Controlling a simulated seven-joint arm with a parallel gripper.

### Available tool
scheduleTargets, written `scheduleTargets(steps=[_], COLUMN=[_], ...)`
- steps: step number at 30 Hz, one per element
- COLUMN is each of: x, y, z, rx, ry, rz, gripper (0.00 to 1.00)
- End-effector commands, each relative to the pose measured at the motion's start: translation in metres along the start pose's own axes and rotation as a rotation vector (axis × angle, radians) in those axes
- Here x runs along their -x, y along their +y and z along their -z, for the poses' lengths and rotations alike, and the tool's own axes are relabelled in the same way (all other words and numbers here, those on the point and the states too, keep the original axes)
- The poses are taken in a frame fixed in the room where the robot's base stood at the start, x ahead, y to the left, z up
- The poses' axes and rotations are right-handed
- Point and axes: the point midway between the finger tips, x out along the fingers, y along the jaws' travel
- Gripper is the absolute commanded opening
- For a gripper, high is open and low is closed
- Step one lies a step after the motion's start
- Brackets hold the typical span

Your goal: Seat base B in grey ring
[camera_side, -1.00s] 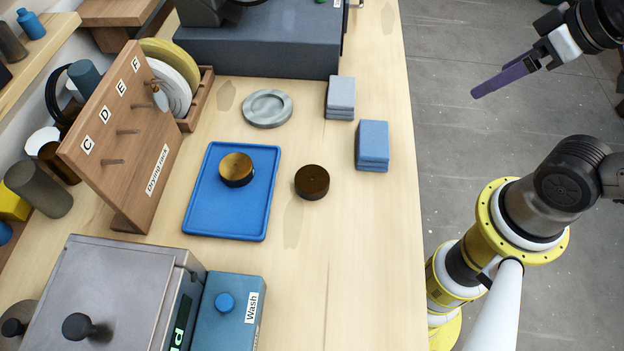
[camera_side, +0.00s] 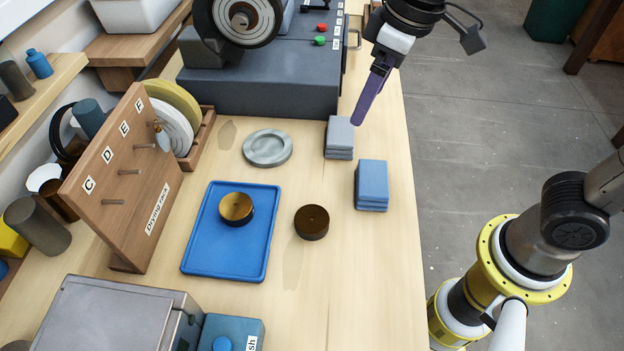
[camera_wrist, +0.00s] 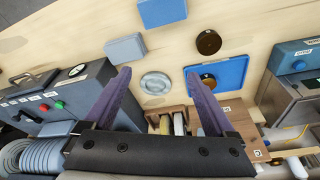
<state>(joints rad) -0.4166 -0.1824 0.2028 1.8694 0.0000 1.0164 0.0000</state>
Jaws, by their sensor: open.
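The grey ring (camera_side: 248,151) lies flat on the bench with nothing in it; it also shows in the wrist view (camera_wrist: 145,82). A dark brown round base (camera_side: 312,222) stands on bare wood, also in the wrist view (camera_wrist: 208,42). A second round base (camera_side: 237,208), with a brassy top, sits on the blue tray (camera_side: 225,262). No letter is readable on either, so I cannot tell which is B. My gripper (camera_side: 357,122) is open and empty, above the bench's right edge near the grey-blue stack. In the wrist view its purple fingers (camera_wrist: 158,73) are spread apart.
A grey-blue stack (camera_side: 340,135) and a blue stack (camera_side: 372,184) stand right of the ring. The wooden drying rack (camera_side: 125,180) rises at left. A grey machine (camera_side: 262,80) stands behind the ring. Bare bench lies in front of the dark base.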

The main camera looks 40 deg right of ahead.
Motion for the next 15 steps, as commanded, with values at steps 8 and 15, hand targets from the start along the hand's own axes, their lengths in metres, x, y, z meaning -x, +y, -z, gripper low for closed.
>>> scheduleTargets(steps=[8,15], x=[-0.085,-0.101], y=[-0.100,-0.123], z=[0.024,0.012], rx=[0.256,0.320], ry=[-0.192,-0.235], rz=[0.036,0.037], gripper=[0.90,0.90])
